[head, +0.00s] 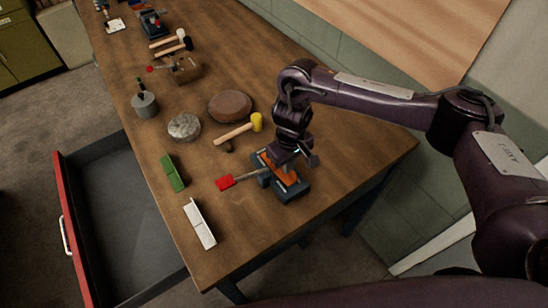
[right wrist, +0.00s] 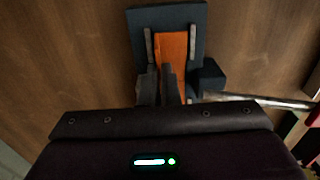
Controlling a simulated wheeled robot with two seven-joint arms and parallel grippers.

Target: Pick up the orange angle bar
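The orange angle bar (head: 282,170) lies in a dark blue vise-like block (head: 290,194) near the right front of the wooden table. In the right wrist view the bar (right wrist: 173,48) shows between two grey jaws of the block (right wrist: 170,16). My right gripper (head: 293,163) is right over it, pointing down. In the right wrist view its two dark fingers (right wrist: 160,88) are close together at the bar's near end, around its left edge, with a narrow gap between them. Whether they press on the bar is not clear. My left gripper is out of view.
A red-handled tool (head: 226,183) touches or nearly touches the block's left side. A yellow-headed mallet (head: 240,130), a brown round pad (head: 230,106), a green piece (head: 172,172) and a white angle piece (head: 199,224) lie nearby. A drawer (head: 120,220) stands open at left.

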